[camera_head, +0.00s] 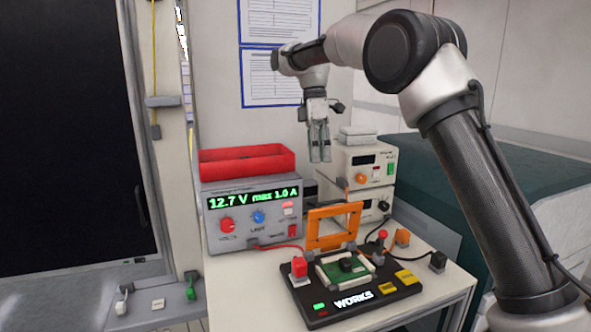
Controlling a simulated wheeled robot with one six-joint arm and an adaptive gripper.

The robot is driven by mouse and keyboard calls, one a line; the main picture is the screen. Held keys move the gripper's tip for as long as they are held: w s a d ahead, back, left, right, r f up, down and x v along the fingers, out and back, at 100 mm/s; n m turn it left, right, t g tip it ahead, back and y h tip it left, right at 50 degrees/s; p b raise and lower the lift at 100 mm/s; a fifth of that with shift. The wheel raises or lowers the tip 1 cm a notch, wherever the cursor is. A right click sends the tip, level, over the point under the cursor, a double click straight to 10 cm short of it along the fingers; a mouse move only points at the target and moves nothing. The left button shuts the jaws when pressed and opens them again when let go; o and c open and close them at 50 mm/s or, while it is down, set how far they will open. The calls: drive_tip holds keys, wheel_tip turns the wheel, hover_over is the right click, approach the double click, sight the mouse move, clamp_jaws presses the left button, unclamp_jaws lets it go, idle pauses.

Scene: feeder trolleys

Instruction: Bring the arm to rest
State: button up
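My arm reaches in from the right, arches up over the bench and bends down at the wrist. My gripper (320,154) hangs pointing down above the back of the bench, in front of the wall and left of the stacked instruments. It is clear of the things below it. The fingers look close together with nothing visible between them, but they are too small to tell whether they are open or shut.
Below stand a power supply (252,222) reading 12.7 V, a red bin (246,161) on it, stacked instruments (368,168), and a black test fixture (340,312) with a green board (347,270) and raised orange frame (333,228). A dark green box (535,215) stands at right.

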wheel_tip(320, 180, down, 5)
drive_tip(key=s+m, duration=0.1)
drive_tip(key=m, duration=0.3)
drive_tip(key=s+d+m+t, duration=0.3)
drive_tip(key=s+d+m, duration=0.4)
drive_tip(key=s+d, duration=0.6)
drive_tip(key=s+d+m+t, duration=0.4)
drive_tip(key=s+d+m, duration=0.3)
drive_tip(key=s+d, duration=0.6)
drive_tip(key=shift+s+d+r+m+y, duration=0.3)
drive_tip(key=shift+s+d+r+y, duration=0.15)
drive_tip(key=shift+s, duration=3.15)
